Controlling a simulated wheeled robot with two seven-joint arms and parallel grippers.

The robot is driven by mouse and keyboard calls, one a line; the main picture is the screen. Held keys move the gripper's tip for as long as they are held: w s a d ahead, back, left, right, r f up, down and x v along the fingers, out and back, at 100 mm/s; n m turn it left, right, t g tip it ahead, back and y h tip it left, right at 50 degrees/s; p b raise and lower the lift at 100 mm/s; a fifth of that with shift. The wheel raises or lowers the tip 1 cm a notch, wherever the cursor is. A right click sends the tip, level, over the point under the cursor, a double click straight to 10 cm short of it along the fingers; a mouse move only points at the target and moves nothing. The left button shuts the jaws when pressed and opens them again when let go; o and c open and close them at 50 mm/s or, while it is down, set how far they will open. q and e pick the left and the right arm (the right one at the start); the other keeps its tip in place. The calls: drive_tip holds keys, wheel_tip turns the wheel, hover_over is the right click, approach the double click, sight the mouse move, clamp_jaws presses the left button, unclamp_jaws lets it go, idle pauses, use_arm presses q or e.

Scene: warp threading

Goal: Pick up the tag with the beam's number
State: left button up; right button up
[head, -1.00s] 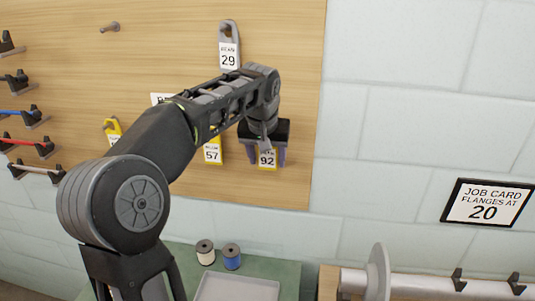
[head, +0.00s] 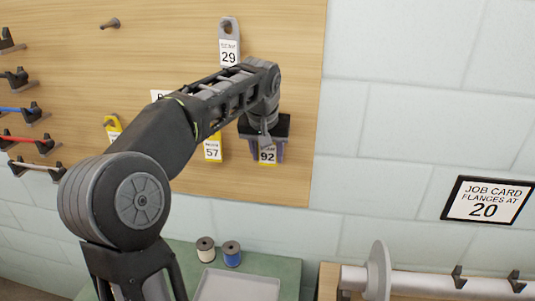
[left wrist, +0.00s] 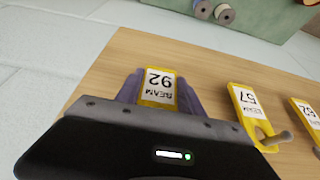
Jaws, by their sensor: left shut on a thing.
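A yellow tag with a white label reading 92 (head: 267,156) is at the lower right of the wooden board. My left gripper (head: 267,152) is shut on it, one purple finger on each side. In the left wrist view the tag (left wrist: 158,88) sits between the fingers against the board, its label reading BEAM 92 upside down. I cannot tell whether it is still on a peg, as the gripper body hides its top. A yellow tag 57 (head: 212,151) hangs to its left; it also shows in the left wrist view (left wrist: 247,103). My right gripper is not in view.
A grey tag 29 (head: 229,55) hangs above my arm. Another yellow tag (head: 112,127) is partly hidden at left. A job card (head: 487,201) reads flanges at 20. Two spools (head: 231,254) stand behind a grey tray (head: 236,287). A flanged roller (head: 410,283) lies at lower right.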

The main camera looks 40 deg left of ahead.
use_arm(q)
drive_tip(key=shift+r, duration=0.6)
drive_tip(key=s+d+b, duration=0.3)
drive_tip(key=s+d, duration=0.1)
drive_tip(key=s, duration=0.4)
drive_tip(key=s+d+b, duration=0.4)
drive_tip(key=s, duration=0.3)
drive_tip(key=shift+s+d, duration=0.4)
